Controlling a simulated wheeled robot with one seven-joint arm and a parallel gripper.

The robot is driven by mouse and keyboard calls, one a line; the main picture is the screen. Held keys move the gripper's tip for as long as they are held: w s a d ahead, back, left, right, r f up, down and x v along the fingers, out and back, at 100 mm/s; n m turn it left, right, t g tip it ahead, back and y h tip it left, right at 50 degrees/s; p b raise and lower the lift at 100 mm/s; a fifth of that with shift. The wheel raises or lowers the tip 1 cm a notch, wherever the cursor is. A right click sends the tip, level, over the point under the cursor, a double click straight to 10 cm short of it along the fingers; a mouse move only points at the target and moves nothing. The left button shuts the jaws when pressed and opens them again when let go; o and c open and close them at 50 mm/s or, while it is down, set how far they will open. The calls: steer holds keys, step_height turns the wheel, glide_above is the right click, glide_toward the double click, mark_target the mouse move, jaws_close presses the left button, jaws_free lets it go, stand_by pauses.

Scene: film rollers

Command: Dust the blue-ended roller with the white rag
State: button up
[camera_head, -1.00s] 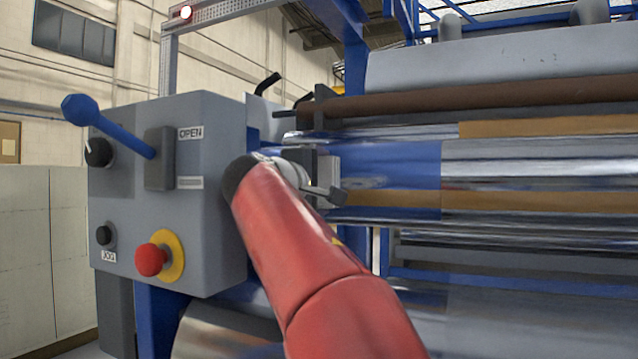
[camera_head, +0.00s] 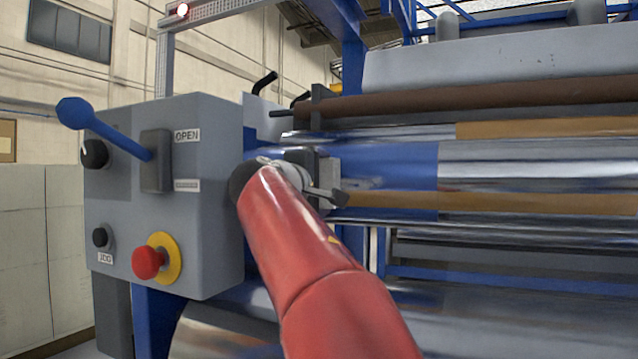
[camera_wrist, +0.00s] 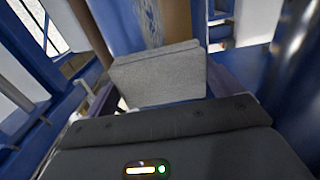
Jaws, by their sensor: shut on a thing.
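The blue-ended roller (camera_head: 392,180) runs across the machine in the head view, with a blue band at its left end and shiny metal further right. My gripper (camera_head: 330,194) is at that blue end, at the tip of my red arm. In the wrist view my gripper is shut on the white rag (camera_wrist: 160,76), which looks like a folded, light grey-white pad. A blue surface with a tan strip (camera_wrist: 175,22) lies just beyond the rag. I cannot tell whether the rag touches the roller. My arm and gripper hide the roller's far left end.
A grey control box (camera_head: 205,240) with a blue lever (camera_head: 105,128) and a red button (camera_head: 147,262) stands close left of my arm. A dark brown roller (camera_head: 480,98) runs above, and a large metal roller (camera_head: 500,315) lies below. Blue frame parts surround the gripper.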

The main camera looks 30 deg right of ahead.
mark_target(347, 182)
steer(key=shift+d, duration=0.1)
steer(key=shift+s+d+b, duration=0.35)
steer(key=shift+s+d, duration=0.2)
steer(key=shift+s, duration=0.25)
steer(key=shift+s+d+b, duration=0.3)
steer(key=shift+s+d, duration=0.2)
steer(key=shift+s, duration=0.3)
steer(key=shift+s+d+b, duration=0.25)
steer(key=shift+s+d, duration=1.1)
steer(key=shift+s, duration=0.25)
steer(key=shift+s+d+b, duration=0.25)
steer(key=shift+s+d, duration=1.05)
steer(key=shift+s, duration=0.25)
steer(key=shift+w+a, duration=1.4)
steer(key=shift+w, duration=0.25)
steer(key=shift+w+a+p, duration=0.2)
steer(key=shift+w+a, duration=0.35)
steer(key=shift+w, duration=0.2)
steer(key=shift+w+a+p, duration=0.2)
steer(key=shift+w+a, duration=0.3)
steer(key=shift+w, duration=0.25)
steer(key=shift+w+a+p, duration=0.45)
steer(key=shift+w+a, duration=0.95)
steer(key=shift+w, duration=0.25)
steer(key=shift+s, duration=0.1)
